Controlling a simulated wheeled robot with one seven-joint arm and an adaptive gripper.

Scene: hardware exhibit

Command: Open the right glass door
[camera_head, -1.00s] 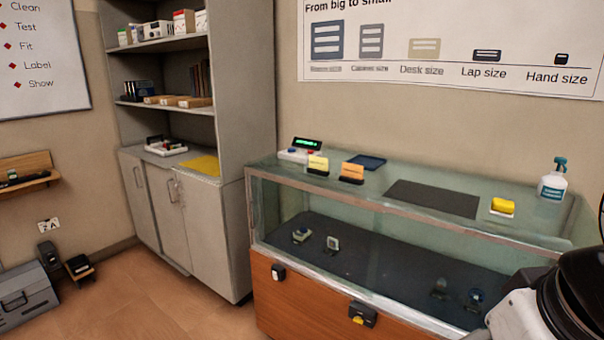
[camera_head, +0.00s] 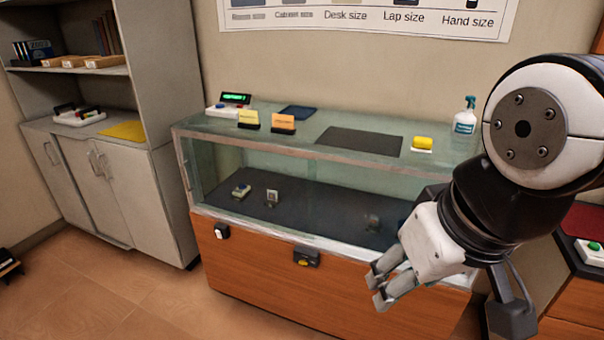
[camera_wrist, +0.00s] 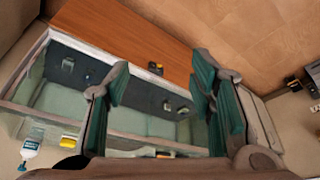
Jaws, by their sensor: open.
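The glass display case has a clear glass front (camera_head: 330,168) above a wooden base (camera_head: 255,267). I cannot make out a seam or handle that marks the right door, and my arm hides the right end of the front. My gripper (camera_head: 383,286) is open and empty, in front of the wooden base toward its right side, apart from the glass. In the wrist view my gripper (camera_wrist: 160,75) has its two fingers spread, with the case front (camera_wrist: 105,118) beyond them.
Small devices (camera_head: 241,190) stand inside the case. A black mat (camera_head: 358,142), a yellow sponge-like block (camera_head: 422,143) and a spray bottle (camera_head: 465,116) are on top. A grey cabinet (camera_head: 110,185) stands left. A counter with a green button (camera_head: 593,247) is right.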

